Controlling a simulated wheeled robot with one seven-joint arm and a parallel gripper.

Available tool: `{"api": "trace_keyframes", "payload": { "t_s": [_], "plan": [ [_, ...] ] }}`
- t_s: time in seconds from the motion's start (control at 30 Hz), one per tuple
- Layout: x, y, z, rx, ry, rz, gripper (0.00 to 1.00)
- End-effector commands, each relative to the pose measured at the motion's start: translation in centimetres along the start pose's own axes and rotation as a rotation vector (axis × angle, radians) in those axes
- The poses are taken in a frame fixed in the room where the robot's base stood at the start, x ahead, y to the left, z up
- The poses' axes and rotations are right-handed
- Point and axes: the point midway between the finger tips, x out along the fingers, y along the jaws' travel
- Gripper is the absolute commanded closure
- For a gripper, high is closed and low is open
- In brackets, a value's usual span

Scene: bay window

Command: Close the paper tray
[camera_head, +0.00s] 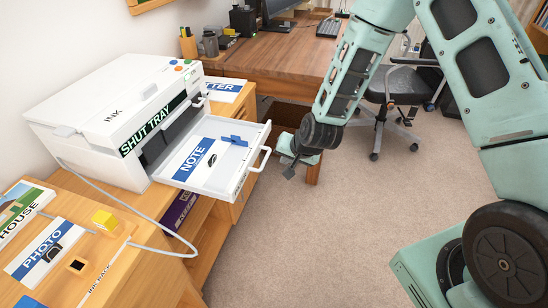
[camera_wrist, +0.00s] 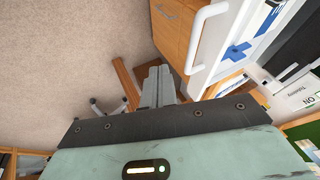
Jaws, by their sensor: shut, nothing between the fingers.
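My gripper (camera_head: 287,168) is shut and empty, just right of the tray's front and apart from the handle. In the wrist view its fingers (camera_wrist: 158,82) are together, left of the handle.
A wooden desk (camera_head: 285,55) stands behind, and an office chair (camera_head: 395,85) stands at the back right. A white cable (camera_head: 130,215) runs over the cabinet past a PHOTO sheet (camera_head: 45,250) and a yellow cube (camera_head: 104,218). Carpet (camera_head: 300,235) right of the cabinet is clear.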

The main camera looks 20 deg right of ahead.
Motion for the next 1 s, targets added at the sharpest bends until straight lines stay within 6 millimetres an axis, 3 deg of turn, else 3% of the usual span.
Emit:
{"api": "trace_keyframes", "payload": {
  "t_s": [0.23, 0.77, 1.0],
  "plan": [
    [1.8, -2.7, 0.2, -0.002, 0.001, -0.001, 1.00],
    [2.3, -3.3, 0.3, -0.001, 0.000, -0.001, 1.00],
    [3.0, -4.9, 0.3, -0.003, 0.001, -0.002, 1.00]
  ]
}}
